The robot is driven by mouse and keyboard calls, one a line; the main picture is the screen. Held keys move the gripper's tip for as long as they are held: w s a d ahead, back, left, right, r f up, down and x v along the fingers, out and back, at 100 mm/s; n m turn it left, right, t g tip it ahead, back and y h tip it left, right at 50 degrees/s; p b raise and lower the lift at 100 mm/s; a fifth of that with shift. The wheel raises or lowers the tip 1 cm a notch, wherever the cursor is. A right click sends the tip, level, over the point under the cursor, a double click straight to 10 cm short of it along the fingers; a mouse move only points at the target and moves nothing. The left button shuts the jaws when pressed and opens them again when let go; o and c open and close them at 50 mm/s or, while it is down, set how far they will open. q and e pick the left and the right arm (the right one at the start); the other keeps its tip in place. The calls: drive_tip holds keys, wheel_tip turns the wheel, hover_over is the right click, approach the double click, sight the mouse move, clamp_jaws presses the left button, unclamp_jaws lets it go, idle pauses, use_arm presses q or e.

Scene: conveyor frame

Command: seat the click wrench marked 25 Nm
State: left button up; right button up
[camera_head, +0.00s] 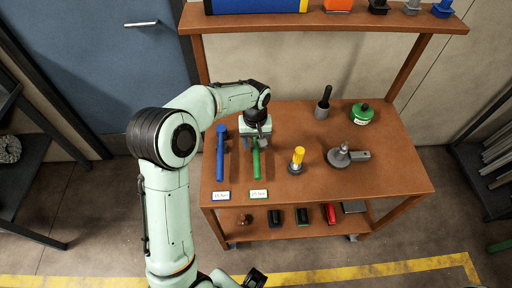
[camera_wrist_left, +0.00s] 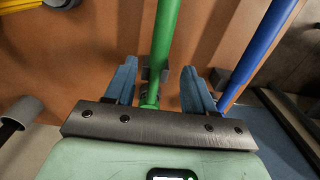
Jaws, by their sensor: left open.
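A green click wrench (camera_head: 256,163) lies on the brown bench top, with a green-edged label (camera_head: 259,194) below its handle. A blue click wrench (camera_head: 220,153) lies to its left, with a blue-edged label (camera_head: 222,195). The label print is too small to read surely. My left gripper (camera_head: 257,143) is over the head end of the green wrench and hides part of it. In the left wrist view, its blue fingers (camera_wrist_left: 159,88) are open on either side of the green wrench (camera_wrist_left: 166,35), not closed on it. The blue wrench (camera_wrist_left: 262,48) is outside the fingers.
A yellow-topped tool (camera_head: 298,157) and a grey round-bodied tool (camera_head: 343,156) stand right of the green wrench. A grey cup (camera_head: 322,111) and a green tin (camera_head: 361,113) are at the back. An upper shelf (camera_head: 330,22) overhangs behind. The bench's front right is clear.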

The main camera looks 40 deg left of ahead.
sight(256, 147)
use_arm(q)
wheel_tip(256, 147, down, 4)
drive_tip(key=shift+w+d+r, duration=0.1)
drive_tip(key=shift+w+r, duration=0.05)
clamp_jaws()
drive_tip(key=shift+r, duration=0.1)
